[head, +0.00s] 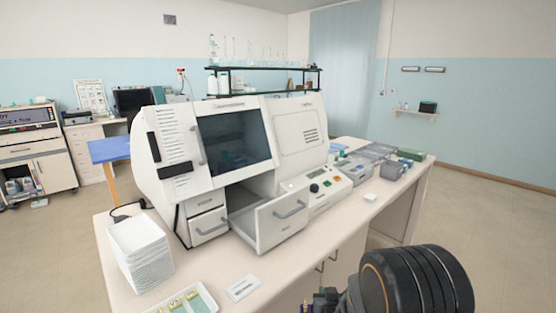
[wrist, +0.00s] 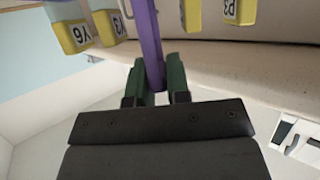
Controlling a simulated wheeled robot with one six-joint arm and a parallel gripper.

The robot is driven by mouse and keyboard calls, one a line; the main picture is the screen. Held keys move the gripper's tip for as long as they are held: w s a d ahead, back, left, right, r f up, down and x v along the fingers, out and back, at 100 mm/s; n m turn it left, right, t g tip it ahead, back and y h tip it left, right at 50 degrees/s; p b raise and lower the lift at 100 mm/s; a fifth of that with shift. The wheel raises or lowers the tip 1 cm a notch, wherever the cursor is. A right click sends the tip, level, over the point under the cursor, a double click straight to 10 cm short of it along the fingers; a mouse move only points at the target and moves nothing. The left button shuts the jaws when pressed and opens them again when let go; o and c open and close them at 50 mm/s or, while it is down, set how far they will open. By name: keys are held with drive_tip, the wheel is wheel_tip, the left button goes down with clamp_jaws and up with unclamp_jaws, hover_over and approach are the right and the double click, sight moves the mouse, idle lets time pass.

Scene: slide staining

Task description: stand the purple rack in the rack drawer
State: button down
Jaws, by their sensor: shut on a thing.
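The purple rack (wrist: 150,40) shows in the wrist view as a purple bar between the green fingertips of my gripper (wrist: 156,90), which is shut on it. Yellow-ended slides (wrist: 72,36) marked Y6, Y3 and P3 are beside the bar; the rest of the rack is out of frame. In the head view, a small part of my gripper (head: 322,300) shows at the bottom edge, mostly hidden by my arm. An open drawer (head: 282,224) sticks out from the front of the white machine. Most of its inside is hidden by its front.
The white machine (head: 175,150) stands on the bench, with closed small drawers (head: 208,228) left of the open one. A stack of white trays (head: 140,255), a tray with yellow-ended slides (head: 205,293) and a white block (head: 242,288) lie at the front left. A control panel (head: 322,190) is right of the drawer.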

drive_tip(key=f, duration=0.2)
drive_tip(key=s+f, duration=0.1)
drive_tip(key=f, duration=0.1)
drive_tip(key=s+d+f, duration=0.1)
drive_tip(key=f, duration=0.1)
drive_tip(key=shift+d+f, duration=0.1)
drive_tip(key=shift+s+d+f, duration=0.1)
drive_tip(key=shift+d+f, duration=0.05)
drive_tip(key=shift+d, duration=0.1)
drive_tip(key=s+f, duration=0.4)
drive_tip(key=f, duration=0.1)
drive_tip(key=shift+s+f, duration=0.15)
drive_tip(key=shift+f, duration=0.15)
drive_tip(key=shift+d, duration=0.1)
